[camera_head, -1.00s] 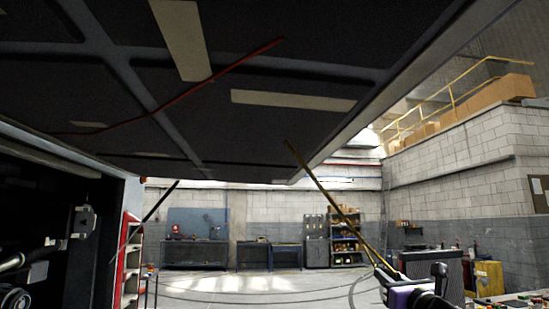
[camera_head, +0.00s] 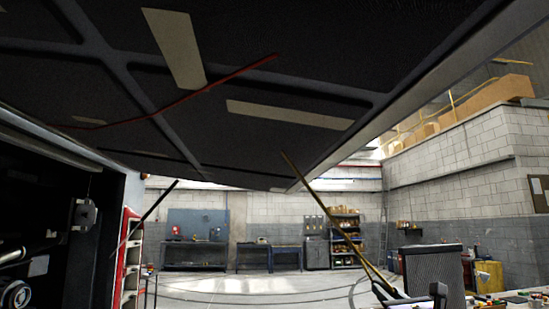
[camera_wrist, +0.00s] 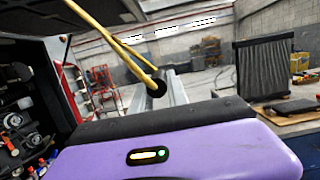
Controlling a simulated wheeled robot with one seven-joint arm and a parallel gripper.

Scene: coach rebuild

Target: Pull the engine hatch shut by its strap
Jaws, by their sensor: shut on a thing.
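The dark engine hatch (camera_head: 240,125), with raised ribs and pale patches on its underside, hangs open overhead across the upper head view. A yellow-brown strap (camera_head: 325,215) runs taut from the hatch's underside down to my gripper (camera_head: 388,289) at the bottom right, which is partly cut off. In the wrist view the strap (camera_wrist: 110,40) shows as two strands meeting at a black round end (camera_wrist: 157,88). My gripper is shut on this lower end, beyond my purple hand. Its fingertips are partly hidden.
The dark engine bay (camera_head: 45,225) lies at the left, with a red-and-white shelf unit (camera_head: 130,260) by its edge. A black radiator-like panel (camera_head: 433,268) and a cluttered bench (camera_head: 515,300) stand at the right. Workbenches line the far wall. The floor between is open.

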